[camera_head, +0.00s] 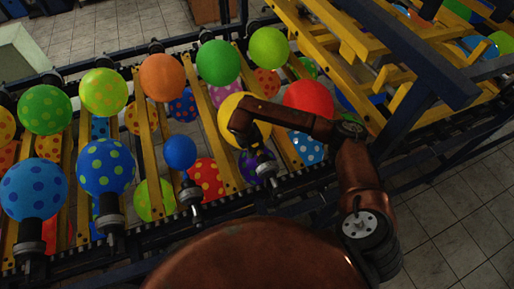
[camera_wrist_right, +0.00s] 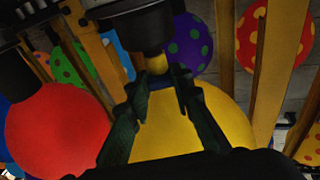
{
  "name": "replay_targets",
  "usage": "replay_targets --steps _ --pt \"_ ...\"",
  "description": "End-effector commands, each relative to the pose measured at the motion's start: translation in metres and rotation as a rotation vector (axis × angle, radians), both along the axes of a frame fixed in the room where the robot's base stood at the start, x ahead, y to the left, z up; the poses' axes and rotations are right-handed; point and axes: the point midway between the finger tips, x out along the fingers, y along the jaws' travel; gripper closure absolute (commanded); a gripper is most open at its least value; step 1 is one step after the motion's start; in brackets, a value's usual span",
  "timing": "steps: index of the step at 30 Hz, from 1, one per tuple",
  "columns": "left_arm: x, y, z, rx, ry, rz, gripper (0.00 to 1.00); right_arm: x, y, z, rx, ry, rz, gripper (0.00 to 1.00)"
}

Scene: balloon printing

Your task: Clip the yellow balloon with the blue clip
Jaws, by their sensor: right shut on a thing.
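The yellow balloon (camera_head: 226,113) is on the conveyor rack, partly hidden behind my right arm. In the right wrist view, the yellow balloon (camera_wrist_right: 168,125) fills the lower middle, and its narrow neck (camera_wrist_right: 157,65) enters a dark cylindrical nozzle (camera_wrist_right: 137,25). My right gripper (camera_wrist_right: 161,86) has one dark finger on each side of the balloon near its neck and is shut on it. In the head view, my right gripper (camera_head: 252,150) is small and dark, so its fingers are hard to make out. I cannot make out a blue clip. My left gripper is not in view.
A red balloon (camera_head: 308,103) sits close right of the yellow one, and a small blue balloon (camera_head: 180,152) stands to the left. Several plain and dotted balloons line the rack's yellow slats. A yellow and dark frame (camera_head: 425,70) stands at the upper right.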

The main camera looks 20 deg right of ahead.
Motion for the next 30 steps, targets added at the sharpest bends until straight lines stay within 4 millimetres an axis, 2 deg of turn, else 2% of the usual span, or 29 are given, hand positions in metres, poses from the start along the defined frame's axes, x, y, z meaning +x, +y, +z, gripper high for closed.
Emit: replay_targets --steps 13,14,15,22,30 --pt "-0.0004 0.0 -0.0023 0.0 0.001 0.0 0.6 0.0001 -0.0005 -0.0019 0.0 0.0 0.0 1.0" --pt "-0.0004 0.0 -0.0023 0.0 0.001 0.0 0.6 0.0002 -0.0005 -0.002 0.0 0.0 0.0 0.78" --pt "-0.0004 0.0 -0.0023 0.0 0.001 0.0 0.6 0.0002 -0.0005 -0.002 0.0 0.0 0.0 0.76" --pt "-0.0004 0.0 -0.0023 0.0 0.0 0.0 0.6 0.0001 -0.0004 -0.0021 0.0 0.0 0.0 0.6" --pt "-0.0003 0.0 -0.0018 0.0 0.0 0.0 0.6 0.0001 -0.0002 -0.0009 0.0 0.0 0.0 0.6"
